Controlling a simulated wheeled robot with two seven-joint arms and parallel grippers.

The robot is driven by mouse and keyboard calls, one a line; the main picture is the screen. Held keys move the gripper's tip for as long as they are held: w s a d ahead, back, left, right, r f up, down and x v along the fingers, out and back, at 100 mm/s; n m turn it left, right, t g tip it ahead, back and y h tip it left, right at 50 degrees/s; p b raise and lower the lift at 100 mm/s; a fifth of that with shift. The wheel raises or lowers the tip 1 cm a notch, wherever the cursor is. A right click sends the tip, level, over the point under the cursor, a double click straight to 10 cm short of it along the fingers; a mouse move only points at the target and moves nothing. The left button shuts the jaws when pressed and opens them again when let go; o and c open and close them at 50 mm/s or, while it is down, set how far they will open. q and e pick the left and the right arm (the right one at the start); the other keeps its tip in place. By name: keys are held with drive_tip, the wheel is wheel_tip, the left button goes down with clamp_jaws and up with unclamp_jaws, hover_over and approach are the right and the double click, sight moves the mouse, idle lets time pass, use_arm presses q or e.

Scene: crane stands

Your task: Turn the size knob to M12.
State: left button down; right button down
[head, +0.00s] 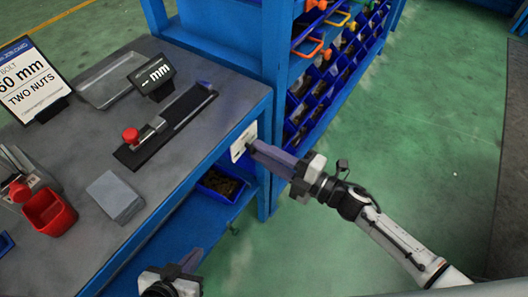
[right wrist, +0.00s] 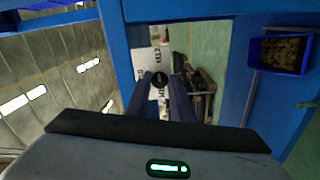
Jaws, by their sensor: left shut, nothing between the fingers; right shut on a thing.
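The size knob (right wrist: 158,80) is a small dark knob on a white plate (right wrist: 143,60) with printed size marks. One mark beside the knob looks like M12, turned sideways; the others and the knob's pointer are too small to read. In the head view the white plate (head: 243,141) is on the blue side of the bench. My right gripper (head: 251,148) reaches it from the right and is shut on the knob, its fingertips (right wrist: 158,78) on either side. The fingers hide part of the plate. My left gripper (head: 190,262) is shut and empty, low in front of the bench.
The grey bench (head: 200,125) carries a black rail gauge with a red knob (head: 131,135), a small display (head: 152,75) reading "- mm", a sign (head: 28,75), a grey block (head: 115,196) and a red cup (head: 49,212). A blue rack (head: 290,80) stands behind. Green floor is clear at right.

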drive_tip(key=c, duration=1.5)
unclamp_jaws()
drive_tip(key=shift+c, duration=0.2)
drive_tip(key=v, duration=1)
drive_tip(key=shift+d+b, duration=0.15)
drive_tip(key=shift+b, duration=0.25)
drive_tip(key=shift+s, duration=0.1)
drive_tip(key=s+d+f+m+g+h, duration=0.1)
drive_tip(key=s+d+f+m+h, duration=0.2)
drive_tip(key=m, duration=0.9)
drive_tip(key=s+d+f+m+g+h, duration=0.1)
drive_tip(key=s+d+f+m+h, duration=0.3)
drive_tip(key=s+f+m+h, duration=0.5)
wheel_tip(320, 180, down, 4)
drive_tip(key=s+m, duration=0.2)
drive_tip(key=m, duration=0.1)
